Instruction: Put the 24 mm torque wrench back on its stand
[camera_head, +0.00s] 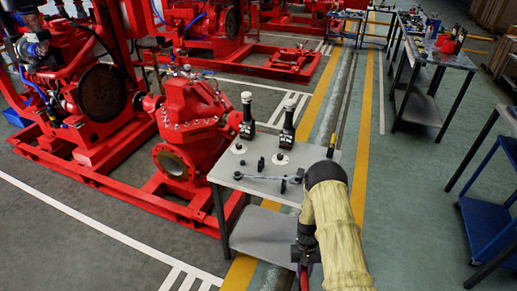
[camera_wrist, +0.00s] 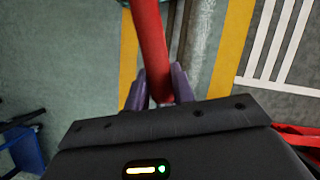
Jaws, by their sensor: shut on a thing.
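My gripper (camera_wrist: 157,88) has purple fingers closed around a long red bar (camera_wrist: 150,40), which runs up out of the wrist view. Two black upright tools (camera_head: 247,116) (camera_head: 288,126) stand at the table's back. No label marks the torque wrench's stand.
A long dark and grey tool (camera_head: 262,177) and small black parts (camera_head: 260,163) lie on the table. A red pump (camera_head: 190,120) stands close left of it. More worktables (camera_head: 440,60) stand at the back right. Green floor (camera_head: 400,200) is clear on the right.

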